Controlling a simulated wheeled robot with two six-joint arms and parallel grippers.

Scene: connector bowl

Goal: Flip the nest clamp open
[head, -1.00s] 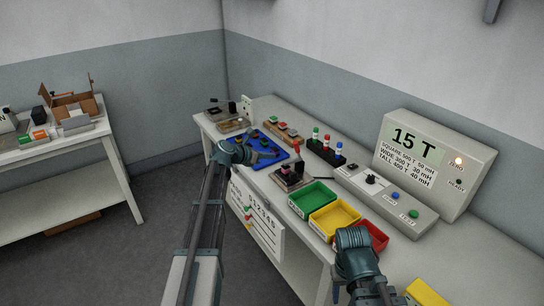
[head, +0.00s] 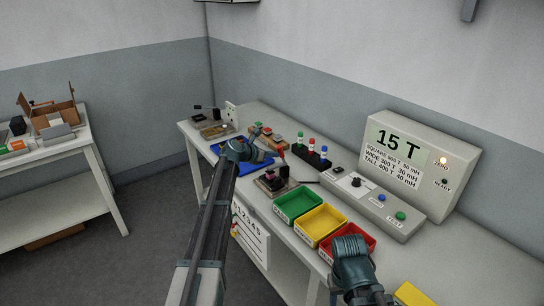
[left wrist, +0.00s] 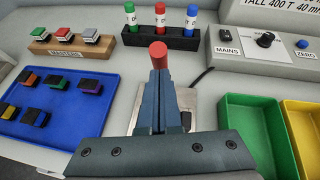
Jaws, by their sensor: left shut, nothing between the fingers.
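The nest clamp stands on a small dark block (head: 272,182) on the bench, left of the green bin. Its red-tipped handle (head: 281,153) now sticks up above the block. In the left wrist view the red tip (left wrist: 158,53) shows just beyond my fingertips; the fingers hide the rest of the handle and much of the metal base plate (left wrist: 186,100). My left gripper (head: 270,156) is shut and empty, close beside the handle; I cannot tell whether they touch. My right gripper (head: 350,262) is at the lower right, in front of the bins, its fingers not clear.
A blue tray (left wrist: 55,135) with several coloured parts lies left of the clamp. Behind it stand a wooden holder (left wrist: 66,47) and a black rack (left wrist: 187,40) of capped bottles. Green (head: 298,202), yellow (head: 320,226) and red (head: 350,240) bins stand to the right, beside the switch panel (head: 372,195).

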